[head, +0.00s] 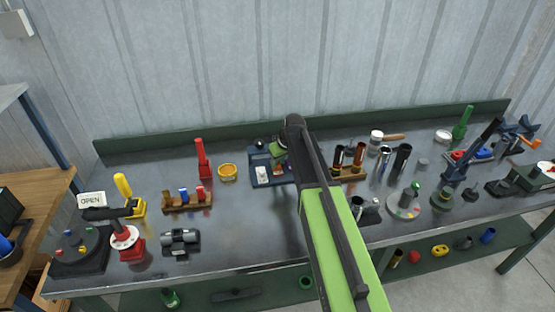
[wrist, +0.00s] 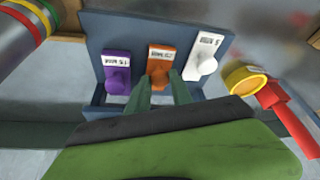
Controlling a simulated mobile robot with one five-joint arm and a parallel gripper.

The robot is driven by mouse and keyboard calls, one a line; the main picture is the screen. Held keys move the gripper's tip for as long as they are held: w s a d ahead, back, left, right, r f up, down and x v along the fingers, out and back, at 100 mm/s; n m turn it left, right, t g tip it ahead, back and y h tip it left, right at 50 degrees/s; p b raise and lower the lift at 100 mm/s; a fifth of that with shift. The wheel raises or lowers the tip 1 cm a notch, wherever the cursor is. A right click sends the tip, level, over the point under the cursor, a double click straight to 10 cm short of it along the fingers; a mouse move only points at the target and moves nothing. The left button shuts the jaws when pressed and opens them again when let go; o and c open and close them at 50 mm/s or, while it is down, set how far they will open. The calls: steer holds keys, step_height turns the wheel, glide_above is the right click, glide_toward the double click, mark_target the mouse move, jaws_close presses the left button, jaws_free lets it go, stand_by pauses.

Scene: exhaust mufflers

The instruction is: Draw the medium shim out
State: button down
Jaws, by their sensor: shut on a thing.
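A blue rack (wrist: 135,27) holds three tabbed shims in a row in the wrist view. A purple shim (wrist: 117,68) is on the left, an orange shim (wrist: 160,55) in the middle and a white shim (wrist: 204,52) on the right. Each has a small printed label that is hard to read. My gripper (wrist: 160,85) is shut on the orange middle shim's tab, which shows between the green fingertips. The orange shim still sits in line with the others in the rack. In the head view the rack (head: 259,159) is partly hidden behind my arm.
A yellow ring (head: 228,172) and a red upright tool (head: 202,160) stand left of the rack. A wooden stand (head: 350,174) with dark and copper tubes is at its right. Bare bench top (head: 245,225) lies in front.

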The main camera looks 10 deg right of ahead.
mark_target(277, 173)
steer(key=s, duration=0.3)
steer(key=shift+s, duration=0.25)
steer(key=c, duration=1.4)
jaws_free()
steer(key=shift+r+p, duration=0.3)
steer(key=shift+p, duration=0.05)
steer(key=p+v, duration=1.5)
steer(key=v, duration=0.2)
steer(key=shift+s, duration=0.2)
